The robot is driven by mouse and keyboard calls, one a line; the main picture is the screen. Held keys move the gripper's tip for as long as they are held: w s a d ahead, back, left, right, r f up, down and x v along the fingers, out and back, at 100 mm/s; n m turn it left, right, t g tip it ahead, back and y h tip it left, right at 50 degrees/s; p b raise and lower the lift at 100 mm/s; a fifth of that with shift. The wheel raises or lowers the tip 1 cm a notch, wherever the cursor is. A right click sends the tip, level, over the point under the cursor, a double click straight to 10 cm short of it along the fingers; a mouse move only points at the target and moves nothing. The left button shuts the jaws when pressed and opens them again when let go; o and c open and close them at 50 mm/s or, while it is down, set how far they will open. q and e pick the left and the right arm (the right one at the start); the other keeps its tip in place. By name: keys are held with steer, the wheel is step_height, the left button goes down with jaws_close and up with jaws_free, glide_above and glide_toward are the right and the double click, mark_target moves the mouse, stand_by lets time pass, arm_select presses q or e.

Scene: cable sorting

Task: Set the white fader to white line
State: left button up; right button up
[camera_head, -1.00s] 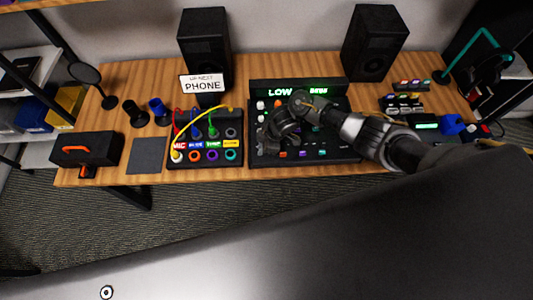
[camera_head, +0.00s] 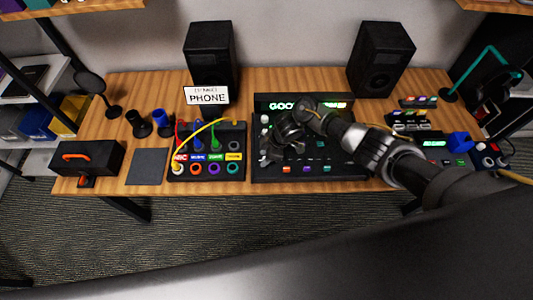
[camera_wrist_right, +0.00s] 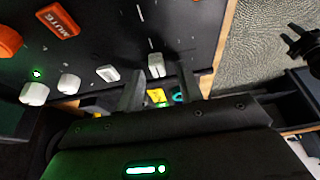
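The black mixer (camera_head: 262,174) stands on the table under a display (camera_head: 303,104) with green text that starts "GOO". My right gripper (camera_head: 268,152) is low over the mixer's left part. In the right wrist view, a white fader cap (camera_wrist_right: 156,65) shows just beyond and between the two fingertips of my right gripper (camera_wrist_right: 160,88), with a gap on both sides. The fingers look open; contact cannot be seen. Another white cap (camera_wrist_right: 108,73) sits to its left. Thin white marks (camera_wrist_right: 151,43) show on the panel; which is the target line I cannot tell. My left gripper is out of view.
White knobs (camera_wrist_right: 68,83) and an orange MUTE button (camera_wrist_right: 60,20) are on the panel in the right wrist view. A patch box with coloured cables (camera_head: 240,165) stands left of the mixer. Two speakers (camera_head: 210,55) stand behind. A grey pad (camera_head: 147,167) lies at left.

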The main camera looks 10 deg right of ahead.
steer(key=v, duration=1)
steer(key=shift+r, duration=0.35)
steer(key=shift+d, duration=0.1)
